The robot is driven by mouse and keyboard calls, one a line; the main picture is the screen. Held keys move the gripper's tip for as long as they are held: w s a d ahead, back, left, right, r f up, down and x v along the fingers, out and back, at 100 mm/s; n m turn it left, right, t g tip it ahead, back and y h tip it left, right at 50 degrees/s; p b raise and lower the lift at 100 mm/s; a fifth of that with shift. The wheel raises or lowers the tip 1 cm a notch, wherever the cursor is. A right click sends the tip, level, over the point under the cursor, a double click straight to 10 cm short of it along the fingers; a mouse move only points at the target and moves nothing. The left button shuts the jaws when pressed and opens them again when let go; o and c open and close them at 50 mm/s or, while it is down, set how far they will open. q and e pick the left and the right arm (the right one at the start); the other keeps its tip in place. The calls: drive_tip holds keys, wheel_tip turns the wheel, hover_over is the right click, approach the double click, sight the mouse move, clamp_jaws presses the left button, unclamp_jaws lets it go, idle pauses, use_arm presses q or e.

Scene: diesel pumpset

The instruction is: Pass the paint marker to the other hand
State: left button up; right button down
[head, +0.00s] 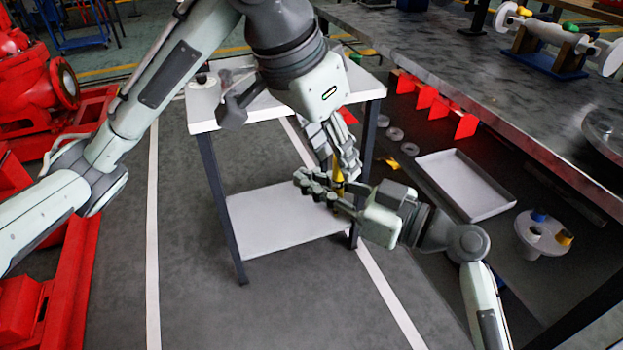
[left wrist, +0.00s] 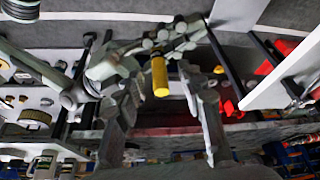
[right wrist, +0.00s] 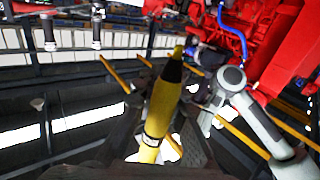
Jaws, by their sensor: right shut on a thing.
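The paint marker (head: 338,178) is yellow with a dark band near its tip. It stands roughly upright between my two grippers in the head view. My right gripper (head: 318,188) is shut on it, coming in from the right. The right wrist view shows the marker (right wrist: 158,112) between the right fingers, its yellow tip pointing up. My left gripper (head: 338,163) comes from above, its fingers spread to either side of the marker. In the left wrist view the marker's yellow end (left wrist: 160,77) lies between these open fingers. Contact with the left fingers cannot be told.
A white-topped cart (head: 205,113) with a lower shelf (head: 285,220) stands behind the grippers. A dark workbench (head: 450,60) runs along the right, with a white tray (head: 465,185) and a round stand (head: 543,233) below it. Red machinery (head: 35,90) stands at the left.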

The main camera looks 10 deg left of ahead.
use_arm(q)
drive_tip(key=v, duration=0.9)
drive_tip(key=w+d+f+n+t+h, duration=0.1)
drive_tip(key=w+d+f+n+h, duration=0.2)
drive_tip(key=w+f, duration=1)
drive_tip(key=w+a+f+n+t+y, duration=0.1)
drive_tip(key=w+a+f+n, duration=0.15)
drive_tip(key=f, duration=0.75)
drive_tip(key=w+a+f+n+y, duration=0.1)
drive_tip(key=a+f, duration=0.3)
drive_tip(key=f, duration=0.7)
drive_tip(key=s+a+f+y, duration=0.1)
drive_tip(key=s+a+f, duration=0.35)
drive_tip(key=f, duration=0.55)
drive_tip(key=s+a+f+y, duration=0.1)
drive_tip(key=s+a+f, duration=0.2)
drive_tip(key=s+f, duration=0.45)
drive_tip(key=s+a+f+g+y, duration=0.1)
drive_tip(key=s+a+f, duration=0.3)
drive_tip(key=s+f, duration=0.4)
drive_tip(key=s+a+f+g+y, duration=0.2)
drive_tip(key=s+a+f, duration=0.2)
drive_tip(key=s+f, duration=0.4)
drive_tip(key=s, duration=0.4)
drive_tip(key=shift+m, duration=0.35)
